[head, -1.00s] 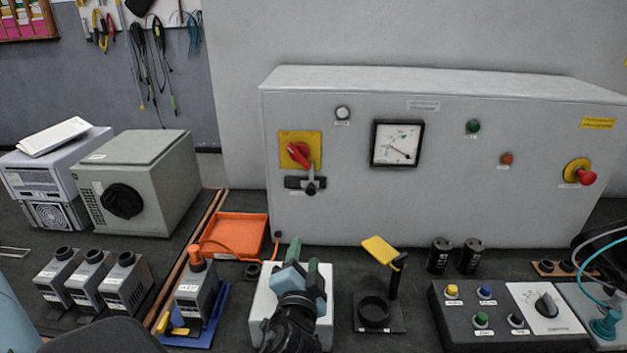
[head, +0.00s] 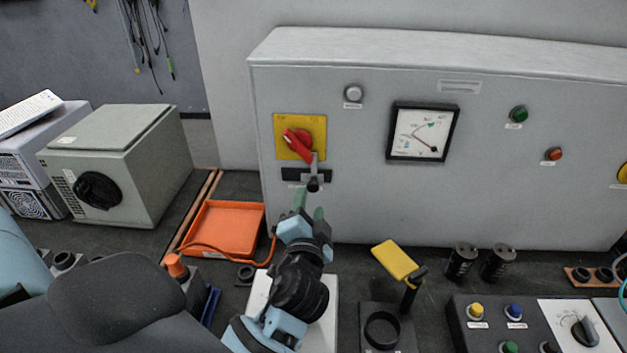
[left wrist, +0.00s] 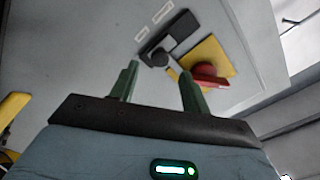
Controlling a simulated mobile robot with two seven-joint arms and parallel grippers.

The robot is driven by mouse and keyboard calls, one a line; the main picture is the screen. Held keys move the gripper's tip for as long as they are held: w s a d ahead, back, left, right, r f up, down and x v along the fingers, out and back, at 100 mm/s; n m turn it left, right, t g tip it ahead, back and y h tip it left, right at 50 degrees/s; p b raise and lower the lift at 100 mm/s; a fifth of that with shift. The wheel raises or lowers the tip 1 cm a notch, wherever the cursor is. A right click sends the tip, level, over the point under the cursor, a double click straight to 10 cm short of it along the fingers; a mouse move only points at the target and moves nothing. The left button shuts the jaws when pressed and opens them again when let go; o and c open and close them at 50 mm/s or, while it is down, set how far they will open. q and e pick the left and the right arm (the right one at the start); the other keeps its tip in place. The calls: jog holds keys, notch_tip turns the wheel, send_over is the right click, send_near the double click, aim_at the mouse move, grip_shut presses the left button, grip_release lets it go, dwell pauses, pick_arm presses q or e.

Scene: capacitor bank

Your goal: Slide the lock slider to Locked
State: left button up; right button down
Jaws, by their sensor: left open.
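The lock slider is a black bar (head: 291,174) with a dark knob (head: 313,184) right of its middle, low on the grey cabinet's front. A grey piece rises from the knob toward the red rotary handle (head: 298,145) on its yellow plate. My left gripper (head: 309,205) is open and empty, its green fingers just below and in front of the knob. In the left wrist view, the gap between the fingers (left wrist: 160,70) lines up with the knob (left wrist: 160,57). Contact cannot be told. The slider's label is not readable. My right gripper is not in view.
The grey cabinet (head: 350,220) also carries a dial meter (head: 422,132) and lamps. An orange tray (head: 225,228) lies left of my left gripper. A stand with a yellow flag (head: 395,260) and two black cylinders (head: 462,262) stand to the right. A control box (head: 480,335) is lower right.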

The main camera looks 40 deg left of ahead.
aim_at(313, 188)
pick_arm(q)
jog(key=x, duration=0.6)
jog(key=shift+w+a+r+p, duration=0.1)
jog(key=shift+p, duration=0.3)
jog(key=shift+w+a, duration=0.4)
jog(key=shift+w, duration=0.2)
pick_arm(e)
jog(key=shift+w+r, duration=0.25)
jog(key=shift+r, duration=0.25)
pick_arm(q)
jog(key=shift+c, duration=0.4)
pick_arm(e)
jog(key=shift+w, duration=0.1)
pick_arm(q)
grip_shut()
jog(key=s+a, duration=0.1)
jog(key=a+p, duration=0.1)
jog(key=shift+s+a, duration=0.4)
jog(key=shift+c, duration=0.7)
grip_release()
jog(key=shift+o, duration=1.1)
jog(key=shift+a, duration=0.1)
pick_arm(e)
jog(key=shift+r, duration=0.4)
